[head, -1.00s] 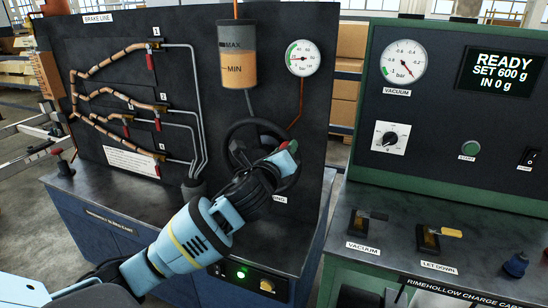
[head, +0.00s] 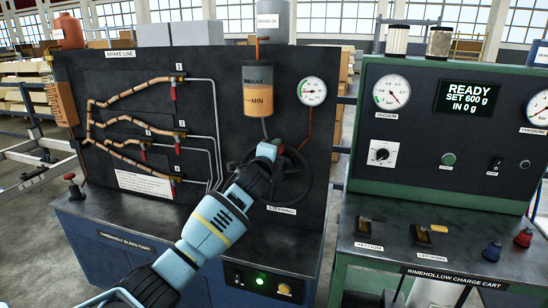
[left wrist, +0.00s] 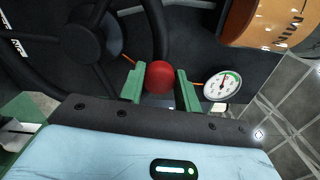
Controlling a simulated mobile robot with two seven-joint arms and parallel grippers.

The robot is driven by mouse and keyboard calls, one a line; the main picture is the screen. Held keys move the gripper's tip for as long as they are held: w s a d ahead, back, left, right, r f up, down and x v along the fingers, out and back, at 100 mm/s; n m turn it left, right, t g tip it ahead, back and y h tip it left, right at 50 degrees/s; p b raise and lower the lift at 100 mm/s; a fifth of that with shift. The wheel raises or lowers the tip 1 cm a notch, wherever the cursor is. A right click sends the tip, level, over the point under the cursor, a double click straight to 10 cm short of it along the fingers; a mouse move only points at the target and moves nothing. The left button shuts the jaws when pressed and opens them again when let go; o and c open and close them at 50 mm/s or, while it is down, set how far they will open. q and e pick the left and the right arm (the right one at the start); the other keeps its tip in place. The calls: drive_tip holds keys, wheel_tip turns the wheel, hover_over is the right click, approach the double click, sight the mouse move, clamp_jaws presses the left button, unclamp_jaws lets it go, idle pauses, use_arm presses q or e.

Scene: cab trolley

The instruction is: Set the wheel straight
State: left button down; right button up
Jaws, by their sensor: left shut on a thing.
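The black steering wheel (head: 308,177) stands on the front of the dark panel, above its label plate. My left gripper (head: 272,149) is at the top of the wheel, and my forearm hides much of the wheel's left side. In the left wrist view, the wheel (left wrist: 62,62) fills the left part. A red ball knob (left wrist: 159,77) sits between the green fingers of my left gripper (left wrist: 158,84), which are shut on it. My right gripper is not in view.
The panel carries a fluid reservoir (head: 257,92), a pressure gauge (head: 313,91) and brake lines (head: 120,150) with red-handled valves. A green charge cart (head: 450,190) stands close on the right. A red knob (head: 70,178) stands at the bench's left edge.

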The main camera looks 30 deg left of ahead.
use_arm(q)
drive_tip(key=shift+s+a+r+n, duration=0.15)
drive_tip(key=shift+s+a+n, duration=0.05)
drive_tip(key=shift+a+n, duration=0.6)
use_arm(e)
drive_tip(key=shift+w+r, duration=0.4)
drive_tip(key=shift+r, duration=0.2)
use_arm(q)
drive_tip(key=c, duration=1)
unclamp_jaws()
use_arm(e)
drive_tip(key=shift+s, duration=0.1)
use_arm(q)
drive_tip(key=p+v, duration=0.1)
drive_tip(key=v, duration=0.6)
drive_tip(key=shift+s, duration=0.4)
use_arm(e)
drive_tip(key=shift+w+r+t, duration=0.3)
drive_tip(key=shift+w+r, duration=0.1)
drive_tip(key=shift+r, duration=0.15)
